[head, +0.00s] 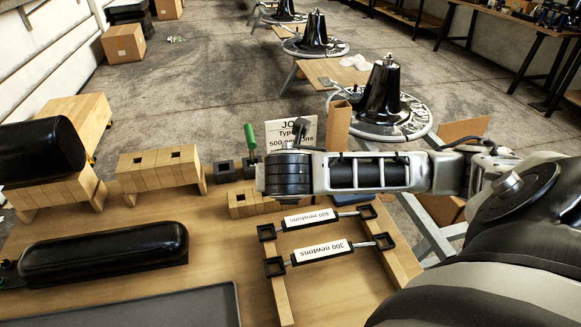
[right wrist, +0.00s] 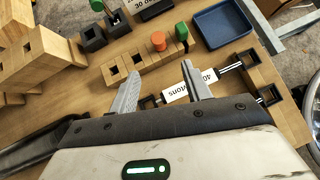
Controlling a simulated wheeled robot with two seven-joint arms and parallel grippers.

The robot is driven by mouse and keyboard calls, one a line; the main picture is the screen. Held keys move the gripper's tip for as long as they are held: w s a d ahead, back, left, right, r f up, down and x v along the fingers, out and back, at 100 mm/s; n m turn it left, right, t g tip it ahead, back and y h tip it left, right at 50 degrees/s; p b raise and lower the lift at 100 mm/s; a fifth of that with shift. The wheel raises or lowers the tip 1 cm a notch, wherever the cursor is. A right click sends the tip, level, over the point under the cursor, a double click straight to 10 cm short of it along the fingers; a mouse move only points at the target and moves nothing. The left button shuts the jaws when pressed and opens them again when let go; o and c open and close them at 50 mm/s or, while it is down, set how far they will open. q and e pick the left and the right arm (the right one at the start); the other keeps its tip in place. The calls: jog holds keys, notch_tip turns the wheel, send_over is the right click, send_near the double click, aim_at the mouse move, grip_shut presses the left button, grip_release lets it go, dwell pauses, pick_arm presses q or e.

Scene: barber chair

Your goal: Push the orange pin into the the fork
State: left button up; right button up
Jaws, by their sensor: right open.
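The orange pin (right wrist: 158,41) stands upright at a wooden block with square holes (right wrist: 126,66) in the right wrist view. In the head view my right arm hides it. My right gripper (right wrist: 161,70) is open and empty, its two grey fingers apart just short of the block, with the pin beyond the gap between them. Black slotted pieces, one empty (right wrist: 92,39) and one beside a green pin (right wrist: 97,5), stand at the upper left; they also show in the head view (head: 225,171). I cannot tell which part is the fork. My left gripper is not in view.
Another green pin (right wrist: 181,32) stands right of the orange one, near a blue tray (right wrist: 222,24). Two labelled gas springs (head: 320,251) lie across a wooden frame. Black padded armrests (head: 105,252) and wooden blocks (head: 158,170) fill the left. Part of the board (head: 222,236) is clear.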

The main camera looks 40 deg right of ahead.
jog(key=b+x, duration=0.2)
jog(key=x, duration=1.2)
jog(key=shift+w+d+f, duration=0.1)
jog(key=shift+w, duration=0.15)
grip_shut()
